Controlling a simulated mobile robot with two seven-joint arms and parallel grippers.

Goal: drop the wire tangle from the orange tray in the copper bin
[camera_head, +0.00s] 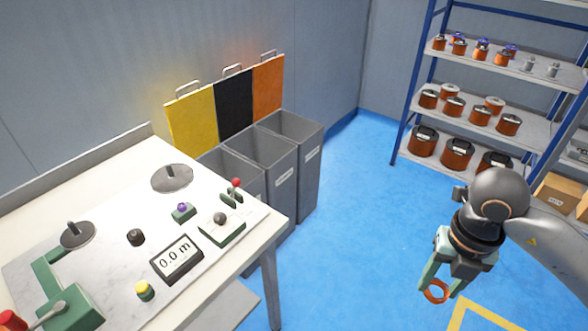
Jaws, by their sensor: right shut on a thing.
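My right gripper (440,290) hangs at the lower right, pointing down over the blue floor. It is shut on an orange-copper ring of wire, the wire tangle (432,297), which shows between the fingertips. Three open grey bins stand beyond the table, with yellow, black and orange lids raised behind them. The bin at the right end (308,185), in front of the orange lid (268,88), appears to be the copper bin; its label is too small to read. The gripper is well to the right of the bins. The orange tray and my left gripper are not in view.
A white table (110,185) with a winder control panel, knobs and a "0.0 m" display (176,259) fills the left. A blue-framed shelf (480,120) with several copper spools stands at the back right. Open blue floor (360,220) lies between bins and gripper.

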